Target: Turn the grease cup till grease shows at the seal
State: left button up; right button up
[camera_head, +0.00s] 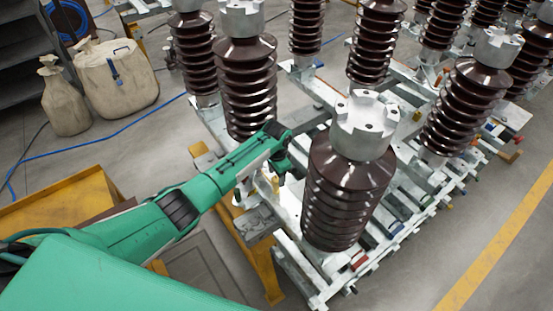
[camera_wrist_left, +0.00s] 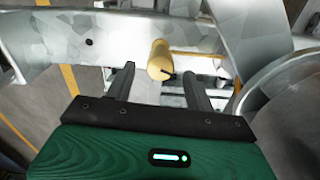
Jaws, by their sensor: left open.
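The grease cup, a small yellow-brass cylinder (camera_wrist_left: 160,58), sticks out from a grey metal frame in the left wrist view. A small brass piece that looks like it also shows in the head view (camera_head: 275,184), below the end of my left arm. My left gripper (camera_wrist_left: 159,80) is open, with one dark finger on each side of the cup's line. The cup lies between and just beyond the fingertips, and I see no finger touching it. The seal and any grease cannot be made out. The right gripper is in neither view.
Tall brown ribbed insulators (camera_head: 345,195) with grey metal caps stand close on the right of my left gripper. A yellow stand (camera_head: 262,262) is below the arm. Cloth sacks (camera_head: 115,78) and a blue hose (camera_head: 100,140) lie on the floor at left.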

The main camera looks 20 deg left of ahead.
aim_at(276, 179)
pick_arm(q)
notch_tip(276, 179, up, 11)
jog(key=b, duration=0.2)
jog(key=shift+f, duration=0.15)
dwell(0.3)
